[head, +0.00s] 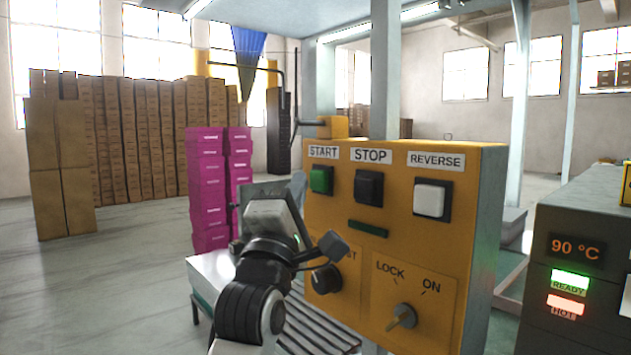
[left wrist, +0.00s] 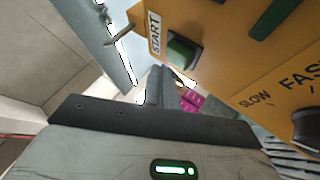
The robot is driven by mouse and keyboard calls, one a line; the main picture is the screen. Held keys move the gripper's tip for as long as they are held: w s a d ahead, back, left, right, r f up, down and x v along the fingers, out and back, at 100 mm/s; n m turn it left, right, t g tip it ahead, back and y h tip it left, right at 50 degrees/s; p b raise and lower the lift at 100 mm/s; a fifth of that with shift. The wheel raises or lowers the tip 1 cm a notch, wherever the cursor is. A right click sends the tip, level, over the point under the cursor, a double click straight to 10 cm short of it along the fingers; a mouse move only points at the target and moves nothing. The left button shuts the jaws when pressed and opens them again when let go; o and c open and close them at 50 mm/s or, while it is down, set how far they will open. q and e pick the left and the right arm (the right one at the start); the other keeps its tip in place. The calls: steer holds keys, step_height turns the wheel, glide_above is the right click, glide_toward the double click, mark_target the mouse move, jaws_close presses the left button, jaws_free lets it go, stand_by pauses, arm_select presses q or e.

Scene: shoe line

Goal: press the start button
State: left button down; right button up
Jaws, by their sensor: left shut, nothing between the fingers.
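The green START button (head: 321,179) sits at the upper left of the yellow control panel (head: 485,220), under its START label. My left gripper (head: 334,244) is in front of the panel, below and a little right of the button in the head view. In the left wrist view, its dark fingers (left wrist: 159,78) are closed together with nothing between them. The green button (left wrist: 182,52) shows just right of and above the fingertips there, with a visible gap. I see no contact with it. My right gripper is in neither view.
A black STOP button (head: 369,187) and a white REVERSE button (head: 430,199) are right of START. A speed knob (head: 326,279) and a LOCK/ON key switch (head: 402,317) sit below. A dark heater unit (head: 575,240) reading 90 °C stands at right.

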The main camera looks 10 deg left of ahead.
arm_select(q)
steer(key=shift+w+d, duration=0.1)
stand_by(0.6)
steer(key=shift+w+d, duration=0.2)
